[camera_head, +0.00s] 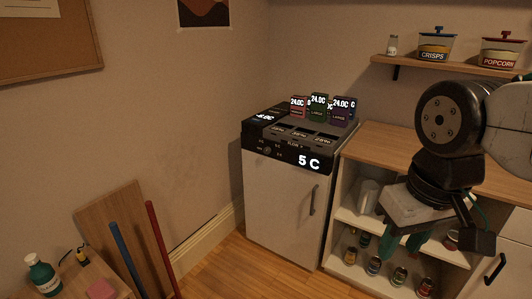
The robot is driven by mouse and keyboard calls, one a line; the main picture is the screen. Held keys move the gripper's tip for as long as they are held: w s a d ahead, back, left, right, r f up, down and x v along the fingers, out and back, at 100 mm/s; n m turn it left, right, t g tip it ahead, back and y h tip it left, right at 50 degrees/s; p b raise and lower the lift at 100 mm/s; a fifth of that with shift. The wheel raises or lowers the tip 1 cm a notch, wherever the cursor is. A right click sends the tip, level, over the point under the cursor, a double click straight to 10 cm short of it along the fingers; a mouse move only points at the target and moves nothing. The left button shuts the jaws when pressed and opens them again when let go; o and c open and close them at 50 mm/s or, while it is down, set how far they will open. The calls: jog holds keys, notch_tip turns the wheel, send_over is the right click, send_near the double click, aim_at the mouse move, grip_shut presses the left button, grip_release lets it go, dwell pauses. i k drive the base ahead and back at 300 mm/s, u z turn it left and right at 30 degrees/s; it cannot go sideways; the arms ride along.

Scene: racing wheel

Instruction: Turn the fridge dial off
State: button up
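A small white fridge (284,207) stands against the wall, left of the wooden counter. Its black top panel (285,162) shows a lit "5 C" on the front face. A small dark round dial (267,150) sits on the left of this front face, with tiny labels around it. The dial's pointer setting is too small to read. My gripper (404,242) hangs at the right, in front of the shelves and well away from the dial. Its two teal fingers look apart, with nothing visible between them.
Open shelves (345,225) with jars and the counter (378,139) adjoin the fridge's right. A wooden board (125,235) and red and blue poles lean at the left. Floor before the fridge is clear.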

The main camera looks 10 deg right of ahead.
aim_at(267, 151)
jog(key=z, duration=0.45)
jog(key=i, duration=1.75)
jog(key=u, duration=0.75)
